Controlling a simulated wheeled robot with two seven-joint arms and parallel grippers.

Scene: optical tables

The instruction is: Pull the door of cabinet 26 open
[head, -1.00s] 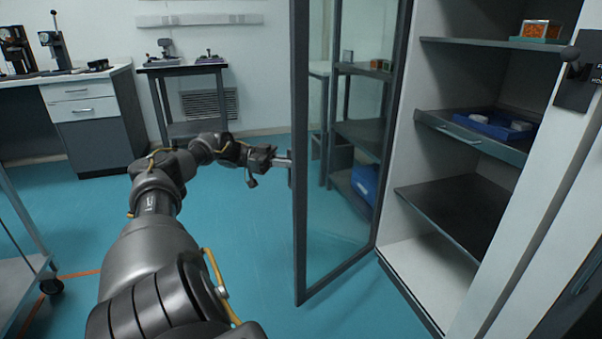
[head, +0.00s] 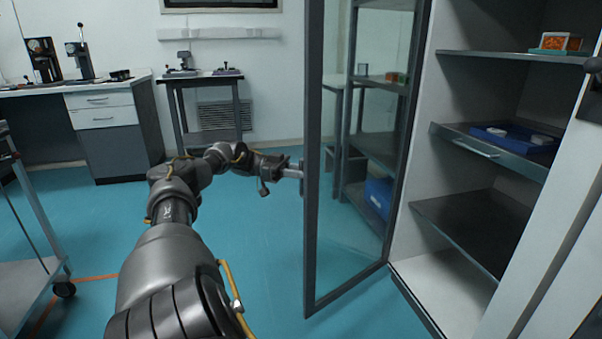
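The cabinet (head: 408,240) stands at the right with its shelves exposed. Its glass door (head: 312,235), in a dark grey frame, is swung well open, hinged on the cabinet's near-left side. My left arm reaches forward, and my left gripper (head: 294,173) is at the outer edge of the door, at the handle. The fingertips are small and partly hidden by the door frame, so I cannot tell whether they are shut on the handle. My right gripper is not in view. No cabinet number is readable.
Inside the cabinet are a blue tray (head: 512,140) and an orange-filled box (head: 553,43). A cart (head: 28,285) stands at the left. A drawer bench (head: 105,120) and a small table (head: 205,80) stand at the back. Blue floor is clear left of the door.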

